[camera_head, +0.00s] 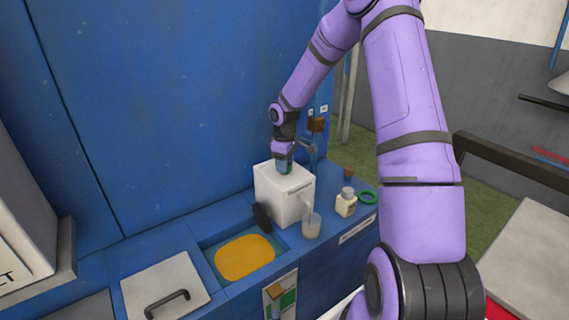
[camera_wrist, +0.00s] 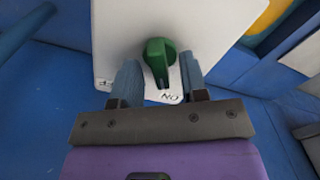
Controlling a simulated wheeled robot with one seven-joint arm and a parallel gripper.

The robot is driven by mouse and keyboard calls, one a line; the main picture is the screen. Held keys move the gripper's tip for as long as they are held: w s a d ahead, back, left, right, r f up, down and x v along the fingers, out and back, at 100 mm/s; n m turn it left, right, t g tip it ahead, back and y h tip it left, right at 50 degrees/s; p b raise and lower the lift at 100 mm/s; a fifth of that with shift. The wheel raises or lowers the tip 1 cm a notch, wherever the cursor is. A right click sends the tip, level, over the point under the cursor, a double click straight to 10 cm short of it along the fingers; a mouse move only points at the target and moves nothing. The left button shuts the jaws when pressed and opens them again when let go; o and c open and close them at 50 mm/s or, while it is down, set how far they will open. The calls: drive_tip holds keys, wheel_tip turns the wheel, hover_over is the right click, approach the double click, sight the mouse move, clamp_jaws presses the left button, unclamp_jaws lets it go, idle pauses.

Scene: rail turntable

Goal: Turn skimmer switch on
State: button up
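The skimmer is a white box (camera_head: 285,198) on the blue bench, with a dark disc (camera_head: 262,216) at its side. Its switch is a green knob (camera_wrist: 158,62) on the white top face, large in the wrist view. Upside-down "ON" lettering (camera_wrist: 170,97) lies close to the knob's near end. Another label (camera_wrist: 104,83), mostly hidden, is at the left. My gripper (camera_wrist: 160,78) has its two blue-grey fingers on either side of the knob, with narrow gaps visible. In the head view my gripper (camera_head: 284,163) is over the box top and hides most of the knob.
A basin with an orange pool (camera_head: 245,257) lies in front of the box. A clear cup (camera_head: 311,226), a pale bottle (camera_head: 346,202) and a green ring (camera_head: 368,197) stand at the right. A blue wall (camera_head: 160,110) rises behind. A handled lid (camera_head: 165,285) is at the left.

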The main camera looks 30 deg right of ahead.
drive_tip(key=shift+r, duration=0.1)
wheel_tip(320, 180, up, 11)
drive_tip(key=shift+f, duration=0.2)
idle(0.6)
drive_tip(key=s+a+r+m+t+h, duration=0.1)
drive_tip(key=s+a+r+m, duration=0.1)
drive_tip(key=s+a+r, duration=0.45)
drive_tip(key=s+a+r+m+t+h, duration=0.1)
drive_tip(key=s+a+r, duration=0.3)
drive_tip(key=s+r, duration=0.55)
drive_tip(key=s+a+r+m+t+y, duration=0.1)
drive_tip(key=s+a+r, duration=0.1)
drive_tip(key=s, duration=0.7)
drive_tip(key=s+a+r+m+t+y, duration=0.1)
drive_tip(key=s+a+r+m+t, duration=0.1)
drive_tip(key=s, duration=0.7)
drive_tip(key=shift+s+a+m, duration=0.25)
drive_tip(key=shift+s+m, duration=0.05)
drive_tip(key=shift+s, duration=0.1)
